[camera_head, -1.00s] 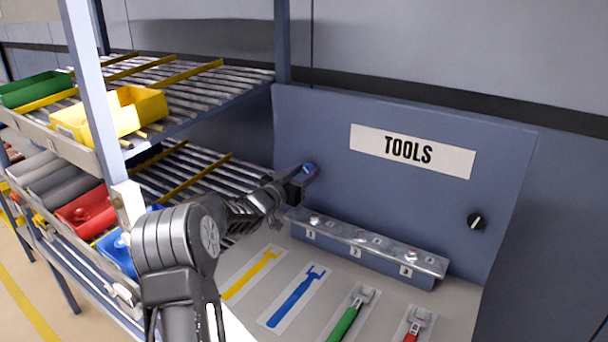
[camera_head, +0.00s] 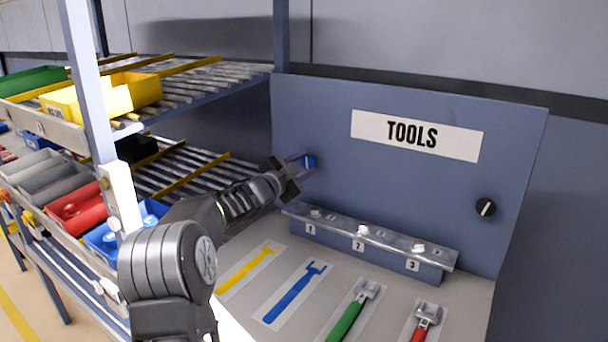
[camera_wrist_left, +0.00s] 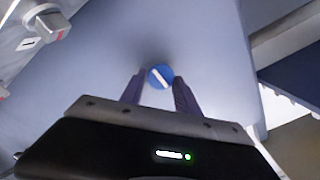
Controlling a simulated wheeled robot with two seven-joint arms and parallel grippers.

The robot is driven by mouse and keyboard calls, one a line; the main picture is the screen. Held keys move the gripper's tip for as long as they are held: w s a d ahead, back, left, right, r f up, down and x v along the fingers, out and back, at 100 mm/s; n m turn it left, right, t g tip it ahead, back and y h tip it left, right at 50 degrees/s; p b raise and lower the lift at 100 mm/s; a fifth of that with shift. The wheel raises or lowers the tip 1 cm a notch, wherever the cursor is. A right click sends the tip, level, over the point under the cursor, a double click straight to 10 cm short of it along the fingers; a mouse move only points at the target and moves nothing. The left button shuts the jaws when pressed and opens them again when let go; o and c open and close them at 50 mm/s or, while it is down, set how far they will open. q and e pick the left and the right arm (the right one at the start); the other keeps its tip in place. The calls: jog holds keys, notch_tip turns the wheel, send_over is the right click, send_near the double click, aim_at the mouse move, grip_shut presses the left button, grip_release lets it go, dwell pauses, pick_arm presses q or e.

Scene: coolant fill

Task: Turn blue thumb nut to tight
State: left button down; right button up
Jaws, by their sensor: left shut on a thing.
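The blue thumb nut (camera_head: 309,161) is on the blue-grey tools panel (camera_head: 330,190), left of the TOOLS label. In the left wrist view it is a round blue knob (camera_wrist_left: 160,77) with a white bar running diagonally from upper left to lower right. My left gripper (camera_head: 304,165) reaches the panel from the left, and its fingers are shut on the nut. In the left wrist view the fingertips (camera_wrist_left: 159,82) lie on either side of it. My right gripper is not in view.
A black knob (camera_head: 485,207) with a white mark is on the panel's right. A numbered metal rail (camera_head: 362,241) stands at the panel's foot. Green (camera_head: 345,321) and red (camera_head: 420,329) wrenches lie on the bench. A roller rack with bins, including a yellow bin (camera_head: 135,88), stands left.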

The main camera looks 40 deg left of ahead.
pick_arm(q)
jog(key=shift+f+m+b, duration=0.15)
jog(key=shift+m+b, duration=0.85)
jog(key=shift+m, duration=0.6)
jog(key=c, duration=0.9)
grip_release()
jog(key=shift+c, duration=0.2)
jog(key=s+d+b, duration=0.1)
jog(key=s, duration=0.6)
jog(key=shift+s, duration=0.4)
